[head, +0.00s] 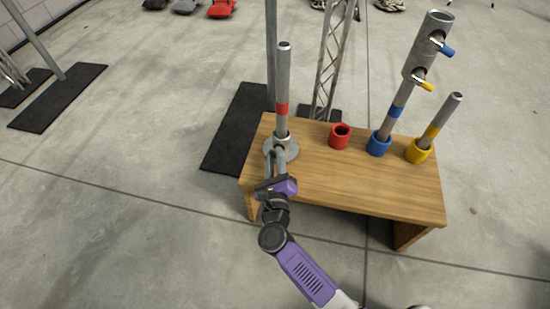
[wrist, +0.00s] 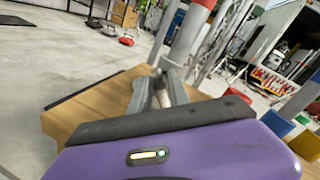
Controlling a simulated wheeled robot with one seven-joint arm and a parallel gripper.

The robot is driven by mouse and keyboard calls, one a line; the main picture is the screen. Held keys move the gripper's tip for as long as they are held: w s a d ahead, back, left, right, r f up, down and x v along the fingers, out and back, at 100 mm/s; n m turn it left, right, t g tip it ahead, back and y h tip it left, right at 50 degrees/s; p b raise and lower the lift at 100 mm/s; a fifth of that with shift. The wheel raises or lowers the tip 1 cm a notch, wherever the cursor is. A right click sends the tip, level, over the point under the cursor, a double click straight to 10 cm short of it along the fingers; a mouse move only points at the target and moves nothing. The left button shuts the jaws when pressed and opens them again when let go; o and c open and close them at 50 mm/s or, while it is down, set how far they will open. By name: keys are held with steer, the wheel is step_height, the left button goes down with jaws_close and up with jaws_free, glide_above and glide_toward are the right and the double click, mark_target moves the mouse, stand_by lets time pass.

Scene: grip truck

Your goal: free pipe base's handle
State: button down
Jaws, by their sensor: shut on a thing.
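The pipe base (head: 291,152) is a round grey metal flange with a collar at the left end of the wooden table. A grey pipe (head: 283,75) with a red band stands upright in it; it also shows in the wrist view (wrist: 188,42). My gripper (head: 274,158) reaches it from the front, low at the collar. In the wrist view, the two grey fingers (wrist: 158,88) are closed around the small pale handle (wrist: 161,99) on the base's near side. The fingers hide most of the handle, so its exact angle is unclear.
The wooden table (head: 340,190) also carries an empty red cup (head: 340,136), a blue cup (head: 378,145) and a yellow cup (head: 418,151), each of these two holding a pipe. A connector (head: 428,48) tops the blue-banded pipe. Truss stands rise behind. The table's front middle is clear.

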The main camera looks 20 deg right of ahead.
steer(key=shift+a+r+n+p, duration=0.1)
steer(key=shift+r+n+p, duration=0.15)
steer(key=shift+n+p, duration=0.75)
steer(key=shift+n+g+p, duration=0.3)
steer(key=shift+n+p, duration=0.1)
steer(key=shift+p, duration=0.8)
steer(key=shift+w+a+f+n+g+p, duration=0.15)
steer(key=shift+n+g+p, duration=0.15)
steer(key=shift+n+p, duration=0.9)
steer(key=shift+f+n+p, duration=0.15)
steer(key=shift+n+p, duration=0.15)
steer(key=shift+p, duration=0.15)
steer(key=shift+f, duration=0.1)
steer(key=c, duration=1.2)
jaws_free()
steer(key=shift+c, duration=0.2)
